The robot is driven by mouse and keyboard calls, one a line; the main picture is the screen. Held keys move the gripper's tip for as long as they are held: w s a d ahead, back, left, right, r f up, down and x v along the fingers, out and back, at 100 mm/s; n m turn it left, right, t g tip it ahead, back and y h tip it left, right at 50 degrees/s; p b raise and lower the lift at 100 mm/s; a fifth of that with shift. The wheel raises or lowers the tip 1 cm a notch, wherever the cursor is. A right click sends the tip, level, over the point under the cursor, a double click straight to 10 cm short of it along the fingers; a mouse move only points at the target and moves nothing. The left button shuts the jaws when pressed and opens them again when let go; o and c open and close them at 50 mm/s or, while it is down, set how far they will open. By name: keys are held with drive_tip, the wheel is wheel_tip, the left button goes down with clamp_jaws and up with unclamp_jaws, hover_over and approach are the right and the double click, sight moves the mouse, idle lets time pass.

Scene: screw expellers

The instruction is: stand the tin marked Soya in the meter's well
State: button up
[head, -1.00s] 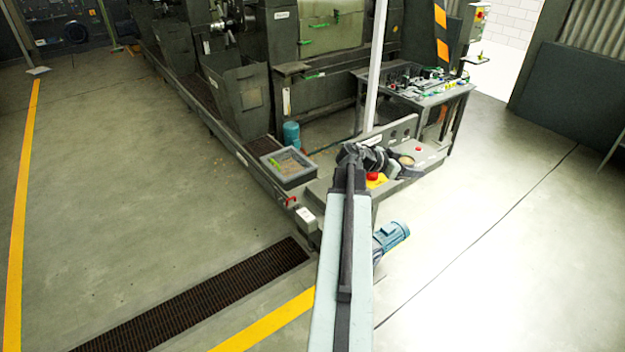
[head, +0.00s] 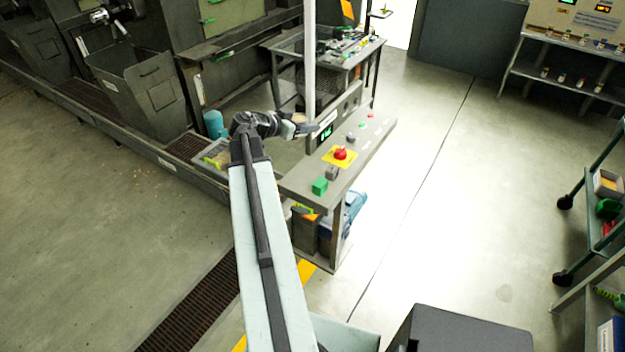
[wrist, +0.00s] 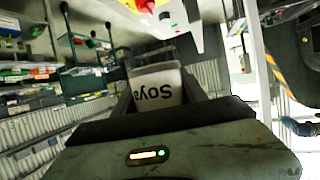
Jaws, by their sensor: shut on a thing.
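My gripper (head: 299,125) is at the end of my outstretched arm, in front of the grey control desk. It is shut on the tin marked Soya (wrist: 157,88), a pale tin whose black lettering reads upside down between the fingers in the wrist view. In the head view the tin (head: 298,118) shows only as a small brownish round top at the gripper. A cream panel with lit readouts (head: 590,12) stands at the upper right, cut by the frame edge. I cannot tell whether it is the meter, and no well is distinguishable.
The control desk (head: 375,135) carries a red stop button (head: 340,153) and a green button (head: 320,186). A shelf with several small jars (head: 560,80) stands under the panel. A green trolley (head: 590,215) stands at the right. The floor between desk and trolley is clear.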

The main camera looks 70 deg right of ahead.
drive_tip(key=t+b, duration=0.1)
drive_tip(key=b, duration=0.9)
hover_over(314, 172)
wheel_tip(314, 172, down, 10)
drive_tip(key=shift+n+h, duration=0.3)
drive_tip(key=shift+n, duration=0.2)
wheel_tip(314, 172, down, 11)
drive_tip(key=b, duration=1)
drive_tip(key=shift+a+r+b, duration=0.1)
drive_tip(key=shift+r+b, duration=0.05)
drive_tip(key=shift+b, duration=0.15)
drive_tip(key=shift+r, duration=0.25)
drive_tip(key=shift+f, duration=0.2)
drive_tip(key=o, duration=1.1)
drive_tip(key=shift+o, duration=0.2)
drive_tip(key=shift+r, duration=0.2)
